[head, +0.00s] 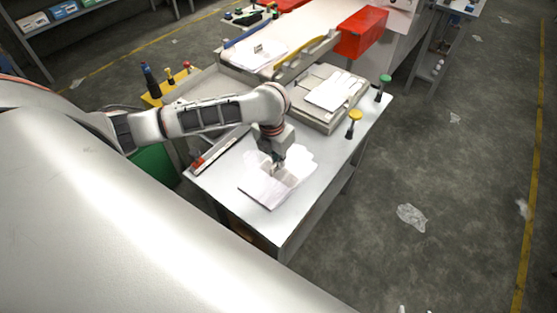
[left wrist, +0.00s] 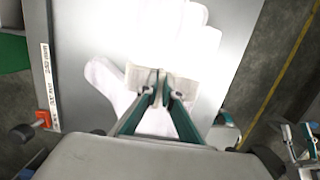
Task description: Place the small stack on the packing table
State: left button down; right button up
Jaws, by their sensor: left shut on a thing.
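The small stack (head: 262,188) is a pile of flat white glove shapes. It appears to lie on or just above the packing table (head: 232,184), near its near end; the bright light hides the exact contact. My left gripper (head: 279,170) points down over the stack. In the left wrist view, its teal fingers (left wrist: 160,92) are shut on the stack at a pale band, and a white thumb and fingers (left wrist: 103,75) spread beyond it. What seems to be part of my right gripper (left wrist: 300,142) shows at the right edge of the left wrist view; its jaws are unclear.
A grey box (head: 310,112) with white sheets stands on the table's far part. A yellow-knobbed post (head: 354,122) and a green-knobbed post (head: 383,87) stand along the right edge. A red bin (head: 362,32) is behind. Open floor lies to the right.

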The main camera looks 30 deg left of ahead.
pick_arm(q)
jog(key=c, duration=2.2)
grip_release()
jog(key=shift+c, duration=0.2)
notch_tip(320, 180, up, 12)
jog(key=s, duration=0.1)
jog(key=shift+s, duration=0.4)
